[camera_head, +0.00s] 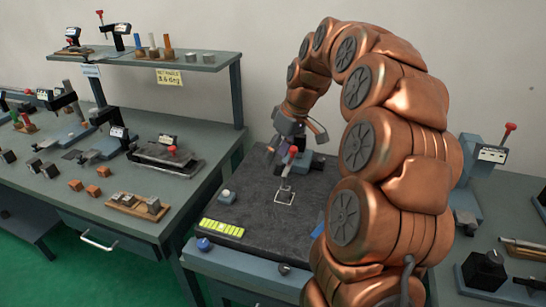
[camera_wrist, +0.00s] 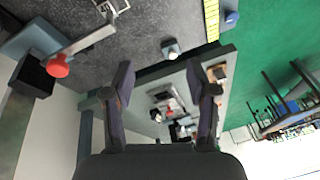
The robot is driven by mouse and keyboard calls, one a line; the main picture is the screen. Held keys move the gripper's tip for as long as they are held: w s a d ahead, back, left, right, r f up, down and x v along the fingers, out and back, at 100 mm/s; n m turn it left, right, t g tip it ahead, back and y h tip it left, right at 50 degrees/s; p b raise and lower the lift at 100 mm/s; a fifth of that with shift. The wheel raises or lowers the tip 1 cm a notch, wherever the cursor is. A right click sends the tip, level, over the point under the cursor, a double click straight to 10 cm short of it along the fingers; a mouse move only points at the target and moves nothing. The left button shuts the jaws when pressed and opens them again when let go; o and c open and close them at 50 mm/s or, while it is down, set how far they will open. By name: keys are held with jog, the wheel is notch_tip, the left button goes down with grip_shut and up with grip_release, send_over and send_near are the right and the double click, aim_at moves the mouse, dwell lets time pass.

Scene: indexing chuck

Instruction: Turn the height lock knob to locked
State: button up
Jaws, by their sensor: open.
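A red ball knob (camera_head: 293,150) shows close to my gripper (camera_head: 288,143) at the back of the dark stone plate. In the wrist view the red knob (camera_wrist: 58,66) is at the end of a grey bar, left of and apart from my fingers. My gripper (camera_wrist: 160,80) is open, with nothing between its fingertips. A blue knob (camera_head: 204,244) is at the front left of the plate, also in the wrist view (camera_wrist: 232,17). I cannot tell which knob is the height lock, nor read its setting. My arm hides part of the device at the back.
The stone plate (camera_head: 250,212) carries a white-topped peg (camera_head: 226,196), a yellow strip (camera_head: 222,228) and a small metal block (camera_head: 284,195) in a white outline. A crowded bench (camera_head: 150,222) with a shelf (camera_head: 205,62) stands left. More tools are at right.

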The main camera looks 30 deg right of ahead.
jog(key=shift+s+a+r, duration=0.25)
jog(key=shift+s+a, duration=0.4)
jog(key=shift+a, duration=0.25)
jog(key=shift+s+a+r, duration=0.2)
jog(key=shift+s+a, duration=0.4)
jog(key=shift+a, duration=0.3)
